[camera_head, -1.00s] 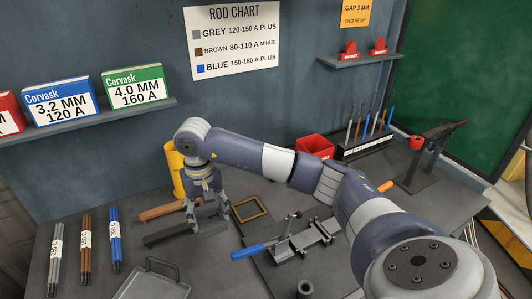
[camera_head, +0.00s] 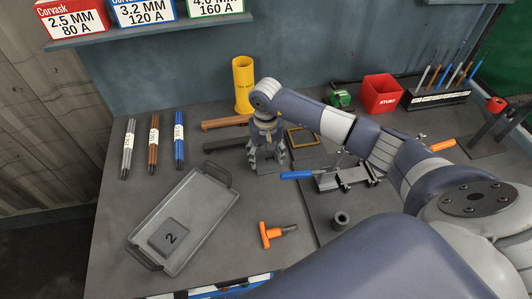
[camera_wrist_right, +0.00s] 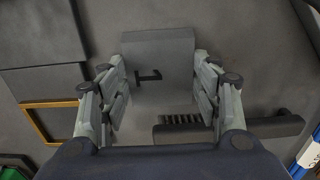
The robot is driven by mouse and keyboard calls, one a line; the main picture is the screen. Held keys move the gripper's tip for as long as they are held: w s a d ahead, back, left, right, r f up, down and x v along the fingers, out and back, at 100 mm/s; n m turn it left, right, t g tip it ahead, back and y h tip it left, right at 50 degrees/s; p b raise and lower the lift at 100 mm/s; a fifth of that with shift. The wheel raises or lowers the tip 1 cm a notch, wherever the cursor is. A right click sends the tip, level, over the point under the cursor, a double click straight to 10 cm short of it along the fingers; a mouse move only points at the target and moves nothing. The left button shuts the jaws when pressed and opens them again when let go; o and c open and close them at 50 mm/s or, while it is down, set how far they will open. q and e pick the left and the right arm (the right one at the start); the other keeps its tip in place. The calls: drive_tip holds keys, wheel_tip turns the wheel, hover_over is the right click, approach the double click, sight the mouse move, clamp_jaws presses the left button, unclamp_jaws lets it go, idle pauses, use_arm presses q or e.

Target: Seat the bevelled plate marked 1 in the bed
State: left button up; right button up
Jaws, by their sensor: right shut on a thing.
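My right gripper (camera_head: 268,160) is shut on the grey bevelled plate marked 1 (camera_wrist_right: 160,48). In the wrist view the plate stands between the two fingers, with its number facing the camera. In the head view the fingers hide most of it, and I cannot tell whether it touches the table. A clamp fixture (camera_head: 345,178) with a blue handle, which looks like the bed, lies to the right of the gripper on a dark base plate. My left gripper is not in view.
A tray (camera_head: 150,222) holding the plate marked 2 (camera_head: 171,238) lies at left front. A wire brush (camera_head: 224,146) lies just left of the gripper, a brass-edged frame (camera_head: 302,138) to its right. A yellow can (camera_head: 243,85) stands behind. An orange-handled tool (camera_head: 268,234) and a ring (camera_head: 341,219) lie in front.

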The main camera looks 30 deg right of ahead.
drive_tip(key=shift+b, duration=0.3)
drive_tip(key=o, duration=1.7)
